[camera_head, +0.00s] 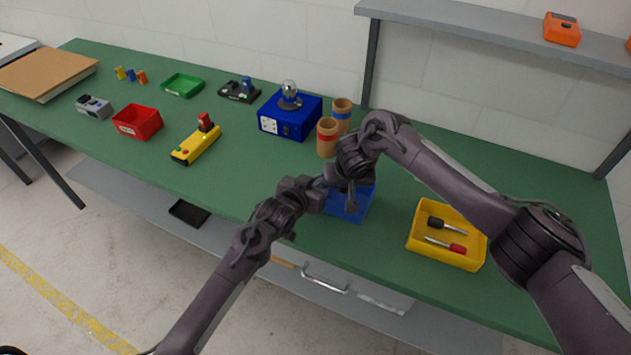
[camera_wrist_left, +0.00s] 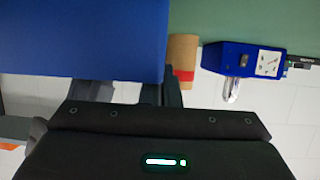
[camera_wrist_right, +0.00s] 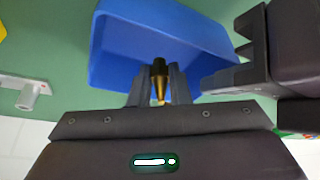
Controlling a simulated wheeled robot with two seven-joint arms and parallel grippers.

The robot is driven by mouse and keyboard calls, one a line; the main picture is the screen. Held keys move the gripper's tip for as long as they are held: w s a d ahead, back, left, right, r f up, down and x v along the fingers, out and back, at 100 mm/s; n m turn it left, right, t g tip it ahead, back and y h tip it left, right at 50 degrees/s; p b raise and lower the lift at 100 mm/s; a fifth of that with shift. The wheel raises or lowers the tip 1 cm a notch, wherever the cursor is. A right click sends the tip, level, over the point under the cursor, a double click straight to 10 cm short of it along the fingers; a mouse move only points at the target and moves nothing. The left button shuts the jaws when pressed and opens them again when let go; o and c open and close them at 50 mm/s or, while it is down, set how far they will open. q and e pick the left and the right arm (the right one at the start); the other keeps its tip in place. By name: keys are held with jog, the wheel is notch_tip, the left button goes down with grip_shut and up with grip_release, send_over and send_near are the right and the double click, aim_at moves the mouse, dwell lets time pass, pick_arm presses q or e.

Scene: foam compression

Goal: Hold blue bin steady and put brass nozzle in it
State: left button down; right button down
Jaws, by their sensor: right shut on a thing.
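The blue bin (camera_head: 352,206) stands near the front edge of the green table, partly hidden by my grippers. Its open inside shows in the right wrist view (camera_wrist_right: 130,50). My right gripper (camera_wrist_right: 160,88) is shut on the brass nozzle (camera_wrist_right: 160,84), a brass piece with a dark end. It holds the nozzle at the bin's near rim; the exact height over the bin is unclear. My left gripper (camera_head: 318,190) is at the bin's left side, its fingers apart. In the left wrist view the bin's blue wall (camera_wrist_left: 85,40) fills the upper left, close to the fingers; contact is unclear.
A yellow tray (camera_head: 412,243) with two screwdrivers stands to the right of the bin. Two brown cylinders (camera_head: 327,148) and a blue box (camera_head: 285,125) with a glass bulb stand behind. A red bin (camera_head: 148,130) and yellow control box (camera_head: 195,148) are further left.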

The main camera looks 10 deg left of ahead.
jog(key=shift+f, duration=0.1)
jog(key=c, duration=1.3)
grip_release()
jog(key=shift+v, duration=6)
pick_arm(q)
jog(key=c, duration=1.6)
grip_release()
